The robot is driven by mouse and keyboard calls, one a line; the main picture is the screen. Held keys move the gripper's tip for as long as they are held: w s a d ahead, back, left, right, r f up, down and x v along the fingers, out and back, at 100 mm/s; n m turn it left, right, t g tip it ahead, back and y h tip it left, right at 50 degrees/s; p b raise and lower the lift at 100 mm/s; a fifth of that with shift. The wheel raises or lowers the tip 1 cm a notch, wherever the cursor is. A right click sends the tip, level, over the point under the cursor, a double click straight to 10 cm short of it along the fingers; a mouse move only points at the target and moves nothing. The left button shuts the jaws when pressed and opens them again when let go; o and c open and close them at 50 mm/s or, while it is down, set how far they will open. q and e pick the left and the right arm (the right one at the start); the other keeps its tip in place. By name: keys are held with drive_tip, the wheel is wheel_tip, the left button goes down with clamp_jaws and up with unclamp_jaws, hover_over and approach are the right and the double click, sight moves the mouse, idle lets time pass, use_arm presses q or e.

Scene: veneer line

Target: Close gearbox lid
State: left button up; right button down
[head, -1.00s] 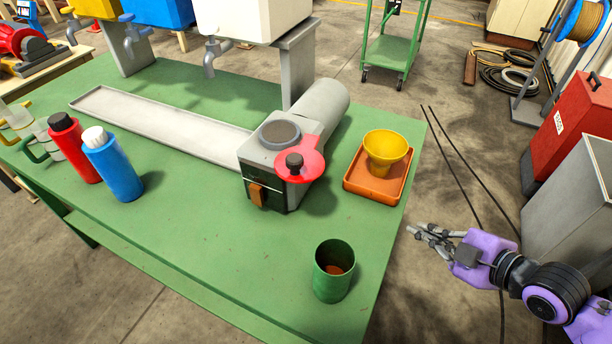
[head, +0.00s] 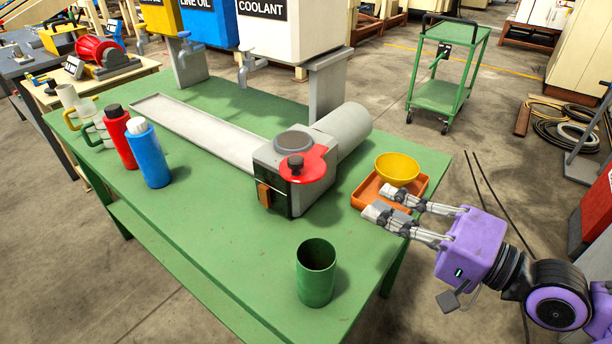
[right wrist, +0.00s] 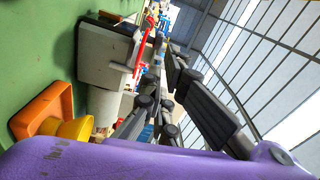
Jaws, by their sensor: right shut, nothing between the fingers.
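The grey gearbox (head: 268,168) stands on the green table with its motor cylinder pointing to the back right. Its red lid (head: 304,172), with a black knob (head: 296,163), is swung to the front right of the round top opening (head: 294,142), which is uncovered. The gearbox (right wrist: 104,52) and red lid (right wrist: 143,55) also show in the right wrist view. My right gripper (head: 378,201) is shut and empty, right of the gearbox and apart from it, in front of the orange tray. My left gripper is not in view.
A yellow funnel (head: 397,168) sits in the orange tray (head: 366,193) beside my right gripper. A green cup (head: 316,275) stands at the front. Red (head: 117,137) and blue (head: 149,156) bottles stand left. A long grey trough (head: 200,124) runs behind. The front-left table is clear.

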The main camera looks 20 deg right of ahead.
drive_tip(key=m, duration=0.1)
drive_tip(key=p, duration=0.4)
approach(302, 163)
drive_tip(key=shift+m, duration=0.4)
drive_tip(key=x, duration=0.6)
drive_tip(key=shift+r, duration=0.15)
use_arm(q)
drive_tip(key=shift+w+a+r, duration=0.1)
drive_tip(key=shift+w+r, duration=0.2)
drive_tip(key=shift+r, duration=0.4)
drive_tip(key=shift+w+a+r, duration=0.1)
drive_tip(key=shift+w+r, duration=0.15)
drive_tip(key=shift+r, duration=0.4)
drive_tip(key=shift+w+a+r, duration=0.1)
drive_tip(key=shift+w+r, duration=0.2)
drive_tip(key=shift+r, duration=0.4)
use_arm(e)
drive_tip(key=shift+w+a, duration=0.25)
drive_tip(key=shift+w, duration=0.05)
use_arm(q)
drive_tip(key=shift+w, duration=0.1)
